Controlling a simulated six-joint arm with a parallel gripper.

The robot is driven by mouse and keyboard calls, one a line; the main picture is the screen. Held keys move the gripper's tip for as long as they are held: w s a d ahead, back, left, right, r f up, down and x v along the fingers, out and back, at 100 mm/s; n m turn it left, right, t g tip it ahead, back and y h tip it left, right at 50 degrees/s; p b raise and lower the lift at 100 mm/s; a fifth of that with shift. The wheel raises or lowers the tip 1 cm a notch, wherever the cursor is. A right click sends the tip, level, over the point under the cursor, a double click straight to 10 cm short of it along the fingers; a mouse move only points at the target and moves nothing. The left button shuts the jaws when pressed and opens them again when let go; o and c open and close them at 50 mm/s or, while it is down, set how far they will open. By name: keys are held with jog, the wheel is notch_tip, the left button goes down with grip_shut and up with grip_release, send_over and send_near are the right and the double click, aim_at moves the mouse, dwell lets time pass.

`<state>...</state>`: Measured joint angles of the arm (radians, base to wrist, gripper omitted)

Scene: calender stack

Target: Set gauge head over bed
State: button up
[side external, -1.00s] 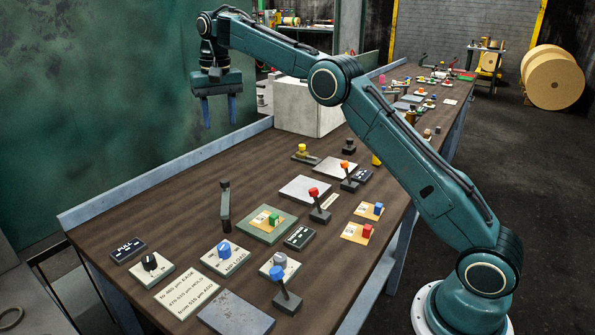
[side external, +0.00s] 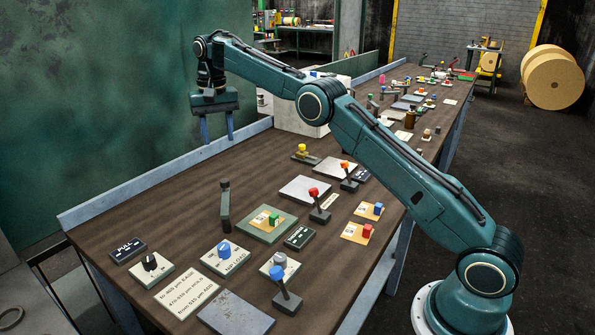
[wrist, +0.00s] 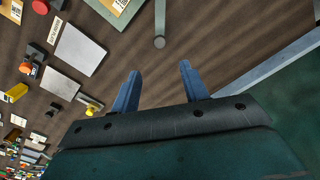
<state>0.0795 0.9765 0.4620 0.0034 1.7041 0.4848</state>
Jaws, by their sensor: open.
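My gripper (side external: 217,138) is open and empty above the back edge of the bench, left of the pale block. Its blue fingers also show spread apart in the wrist view (wrist: 160,72). A dark upright post (side external: 225,207) stands on the bench, well in front of the gripper and apart from it; it may be the gauge head. In the wrist view the post (wrist: 159,22) lies beyond the fingertips. No label settles either name.
A pale block (side external: 285,115) stands right of the gripper. A yellow-knobbed part (side external: 302,150), grey plates (side external: 304,189) and a red-knobbed lever (side external: 319,207) fill the bench's middle. A blue-knobbed panel (side external: 225,258) is in front. The bench (side external: 160,205) is clear at back left.

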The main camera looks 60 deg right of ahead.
aim_at(224, 180)
jog(key=shift+f, duration=6.4)
grip_shut()
